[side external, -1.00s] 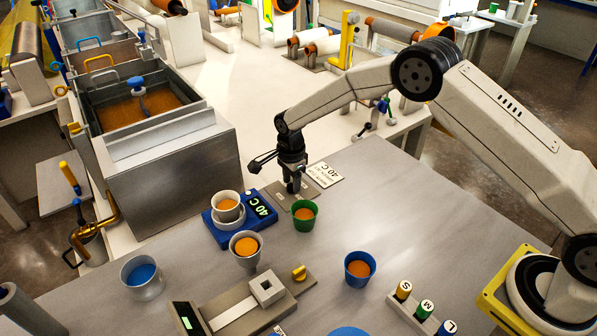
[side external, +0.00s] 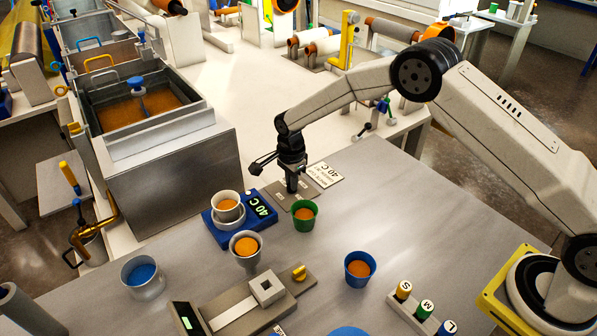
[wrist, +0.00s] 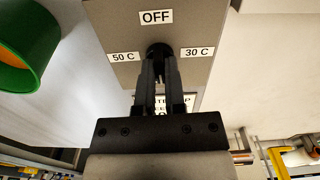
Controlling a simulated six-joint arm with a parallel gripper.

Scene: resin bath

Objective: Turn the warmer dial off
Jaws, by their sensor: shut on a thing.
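The warmer dial is a dark round knob (wrist: 159,48) on a grey-brown panel (wrist: 110,18) in the wrist view. The panel carries the labels OFF at the top, 50 C at left and 30 C at right. My gripper (wrist: 159,66) is shut on the knob, with its fingers covering most of it. Which label the knob points at cannot be told. In the side view my gripper (side external: 292,188) reaches straight down to the plate (side external: 281,197), and the dial is hidden there. The blue warmer (side external: 228,233) reads 40 C and holds a cup of orange resin (side external: 228,207).
A green cup (side external: 304,215) of orange resin stands close beside my gripper. A 40 C sign (side external: 324,174) lies just behind. Other cups, a grey cup (side external: 245,248) and a blue cup (side external: 360,268), stand nearer. The table right of the green cup is clear.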

